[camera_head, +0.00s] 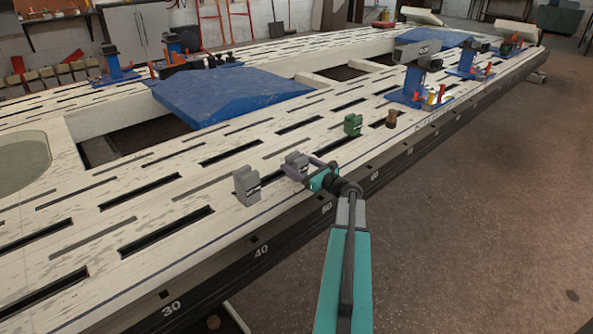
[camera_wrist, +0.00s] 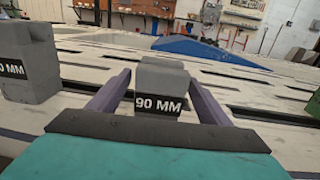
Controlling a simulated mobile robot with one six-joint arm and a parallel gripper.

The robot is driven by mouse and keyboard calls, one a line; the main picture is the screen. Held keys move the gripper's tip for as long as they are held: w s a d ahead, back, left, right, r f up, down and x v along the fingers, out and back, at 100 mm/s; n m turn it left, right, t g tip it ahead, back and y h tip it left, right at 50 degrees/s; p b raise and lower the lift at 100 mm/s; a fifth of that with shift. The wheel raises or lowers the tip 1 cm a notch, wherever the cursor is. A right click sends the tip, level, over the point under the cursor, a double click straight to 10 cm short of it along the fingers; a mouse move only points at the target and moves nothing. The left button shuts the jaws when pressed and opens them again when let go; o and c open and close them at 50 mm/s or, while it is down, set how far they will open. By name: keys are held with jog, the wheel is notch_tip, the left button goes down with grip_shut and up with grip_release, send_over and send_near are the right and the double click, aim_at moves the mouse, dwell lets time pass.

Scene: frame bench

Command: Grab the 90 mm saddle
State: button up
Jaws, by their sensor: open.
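The 90 mm saddle (camera_wrist: 160,82) is a grey block with a black label reading "90 MM". It stands upright on the bench, between the two fingers of my gripper (camera_wrist: 160,100) in the wrist view, with visible gaps on both sides. In the head view the same saddle (camera_head: 296,161) is partly hidden by my gripper (camera_head: 302,172), which reaches in from the right. My gripper is open. A second grey saddle (camera_head: 246,185) stands to the left; in the wrist view this saddle (camera_wrist: 27,60) has a label partly cut off, ending in "0 MM".
A green block (camera_head: 353,124) and a small brown piece (camera_head: 391,119) stand farther along the slotted bench (camera_head: 190,225). Blue clamp stands (camera_head: 410,97) are beyond them. A blue raised panel (camera_head: 225,95) lies behind. The bench's dark front edge carries numbers.

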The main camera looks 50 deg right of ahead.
dwell(0.5)
jog(key=shift+r, duration=0.1)
jog(key=c, duration=1.5)
jog(key=shift+r, duration=0.15)
jog(key=shift+r+p, duration=1)
jog(key=shift+r, duration=0.15)
jog(key=shift+s+d+r+p, duration=0.2)
jog(key=shift+s+r+p, duration=0.15)
jog(key=shift+r+p, duration=0.3)
jog(key=s+d+r+p, duration=0.1)
jog(key=s+d+p, duration=0.4)
jog(key=s, duration=0.9)
jog(key=shift+s+d, duration=0.15)
